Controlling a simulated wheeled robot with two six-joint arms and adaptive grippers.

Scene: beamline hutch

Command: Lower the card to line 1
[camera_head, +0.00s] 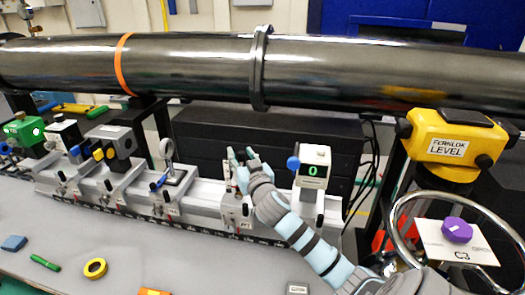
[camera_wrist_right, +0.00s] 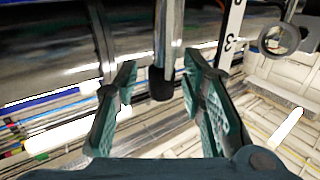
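My right gripper (camera_head: 240,158) reaches in from the lower right to a carrier on the rail, left of the unit with the green 0 display (camera_head: 313,170). In the right wrist view the gripper (camera_wrist_right: 161,68) is open. A metal post with a black end (camera_wrist_right: 162,84) shows between its teal fingers, with a gap on each side. A white numbered strip (camera_wrist_right: 231,35) stands right of the post, with a 3 legible. I cannot make out the card for certain; the gripper hides part of this carrier in the head view. My left gripper is not in view.
A thick black pipe (camera_head: 180,65) runs above the rail (camera_head: 125,203). Other carriers stand to the left, one with a ring-shaped holder (camera_head: 167,148). A yellow level (camera_head: 452,140) and a white card marked C3 (camera_head: 435,239) are at right. Small items lie on the grey bench (camera_head: 190,265).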

